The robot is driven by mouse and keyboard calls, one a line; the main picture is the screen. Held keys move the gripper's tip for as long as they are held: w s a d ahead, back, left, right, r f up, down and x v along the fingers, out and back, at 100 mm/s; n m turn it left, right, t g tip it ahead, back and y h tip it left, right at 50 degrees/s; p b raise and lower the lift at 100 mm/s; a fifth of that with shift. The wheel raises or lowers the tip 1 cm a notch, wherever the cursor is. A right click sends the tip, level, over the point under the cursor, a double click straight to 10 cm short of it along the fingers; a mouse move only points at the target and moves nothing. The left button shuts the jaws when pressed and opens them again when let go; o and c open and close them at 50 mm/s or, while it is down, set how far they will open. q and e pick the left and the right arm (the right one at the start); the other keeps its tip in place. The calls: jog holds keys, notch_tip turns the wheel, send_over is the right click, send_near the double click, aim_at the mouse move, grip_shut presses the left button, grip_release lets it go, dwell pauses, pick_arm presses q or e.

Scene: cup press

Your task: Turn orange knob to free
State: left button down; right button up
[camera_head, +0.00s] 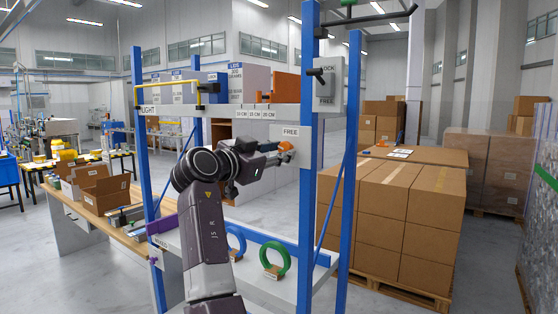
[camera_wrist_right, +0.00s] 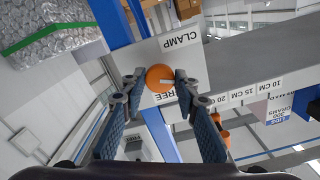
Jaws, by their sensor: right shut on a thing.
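The orange knob (camera_wrist_right: 160,77) sits on a light grey panel (camera_wrist_right: 175,58) with the words CLAMP and FREE, rotated in the right wrist view. The word FREE is partly hidden by a finger. The knob shows a pale mark on its face. My right gripper (camera_wrist_right: 158,88) has one finger on each side of the knob and is shut on it. In the head view the right gripper (camera_head: 281,151) reaches the front post panel, and the orange knob (camera_head: 287,146) shows at its tips, below the word FREE (camera_head: 291,132). My left gripper is not in view.
A second panel (camera_head: 327,90) with a black lever and LOCK and FREE labels is above. The shelf edge (camera_head: 225,111) carries length labels. Blue posts (camera_head: 308,200) frame the stand. Green (camera_head: 276,261) and blue rings are on the lower shelf. Stacked cartons (camera_head: 400,210) stand at right.

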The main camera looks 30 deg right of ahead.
jog(key=m+b, duration=0.1)
jog(key=m, duration=0.1)
jog(key=shift+m, duration=0.4)
jog(key=m+b, duration=0.1)
jog(key=m, duration=0.2)
jog(key=shift+m+b, duration=0.3)
jog(key=shift+b, duration=0.05)
jog(key=m+b, duration=0.1)
jog(key=m, duration=0.3)
jog(key=shift+r, duration=0.15)
jog(key=shift+m, duration=1.6)
jog(key=shift+r, duration=0.1)
jog(key=o, duration=1.1)
jog(key=shift+w, duration=0.1)
